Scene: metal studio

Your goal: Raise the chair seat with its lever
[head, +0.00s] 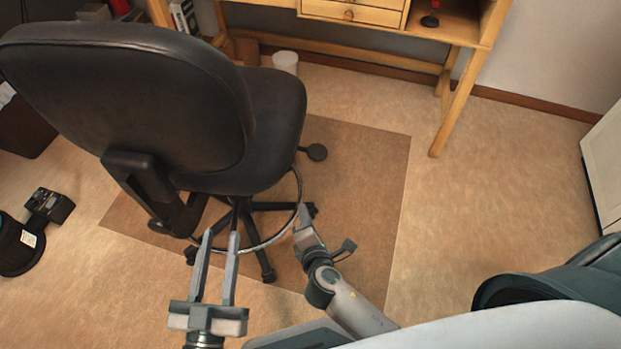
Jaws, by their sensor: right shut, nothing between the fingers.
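The black office chair (190,115) stands with its backrest toward me and its seat (277,110) beyond. A dark lever with a rounded paddle end (316,152) sticks out to the right from under the seat. My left gripper (221,236) points away from me in front of the chair's base, its two long fingers apart with nothing seen between them. My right gripper (303,210) is shut and empty, near the right side of the metal foot ring (270,243), below the lever in the picture. I cannot tell whether it touches the ring.
The chair stands on a brown mat (370,190). A wooden desk (466,100) is behind it, with a white bin (285,61) underneath. A black device (48,206) is on the floor at left. A white cabinet (605,165) stands at right. Floor right of the mat is clear.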

